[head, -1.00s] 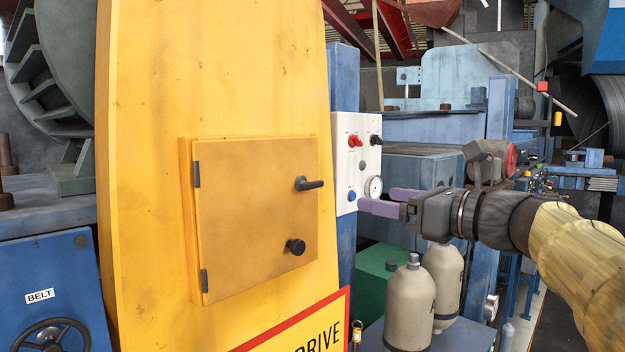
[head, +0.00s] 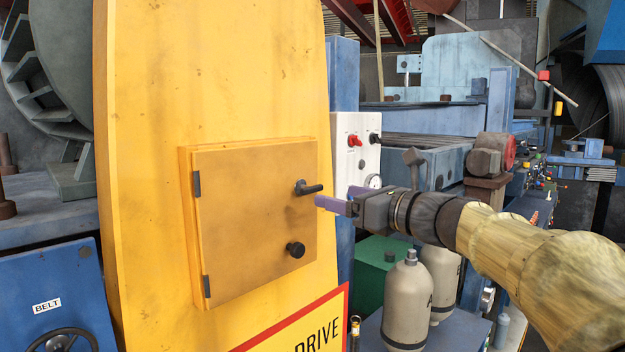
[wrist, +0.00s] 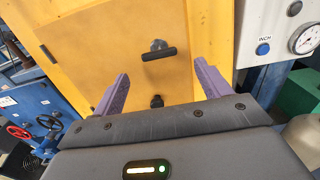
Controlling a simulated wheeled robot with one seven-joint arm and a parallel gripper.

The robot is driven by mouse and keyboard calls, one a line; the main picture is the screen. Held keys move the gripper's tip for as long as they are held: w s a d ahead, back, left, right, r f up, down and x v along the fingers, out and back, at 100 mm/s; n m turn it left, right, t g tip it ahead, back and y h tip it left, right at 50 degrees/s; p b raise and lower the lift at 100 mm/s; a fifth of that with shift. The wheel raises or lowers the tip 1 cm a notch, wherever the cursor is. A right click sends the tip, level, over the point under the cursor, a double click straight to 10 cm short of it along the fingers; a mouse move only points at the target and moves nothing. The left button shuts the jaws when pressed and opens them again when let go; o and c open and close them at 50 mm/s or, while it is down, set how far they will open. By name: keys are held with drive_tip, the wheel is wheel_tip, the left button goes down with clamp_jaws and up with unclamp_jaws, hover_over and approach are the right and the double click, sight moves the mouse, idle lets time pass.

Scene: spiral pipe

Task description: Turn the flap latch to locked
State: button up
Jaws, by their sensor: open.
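The flap (head: 250,225) is a square yellow door on the tall yellow panel, with dark hinges on its left edge, and it looks shut. Its latch (head: 308,188) is a black lever near the upper right corner, pointing right, roughly level. A round black knob (head: 295,250) sits below it. My gripper (head: 334,200) has purple fingers, open and empty, just right of the latch in the head view. In the wrist view the latch (wrist: 158,53) lies ahead, between and beyond the fingertips of my gripper (wrist: 160,80). The fingers do not appear to touch it.
A white control box (head: 357,145) with red and black knobs and a gauge (wrist: 305,38) stands right of the panel, close to my arm. Grey bottles (head: 408,300) stand below my arm. A blue box with a handwheel (head: 55,338) is at lower left.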

sight(314, 190)
drive_tip(key=p+x, duration=0.3)
drive_tip(key=x, duration=0.5)
drive_tip(key=shift+w+a, duration=0.2)
drive_tip(key=shift+w, duration=0.15)
drive_tip(key=shift+s+d, duration=0.15)
drive_tip(key=shift+s, duration=0.2)
drive_tip(key=c, duration=1)
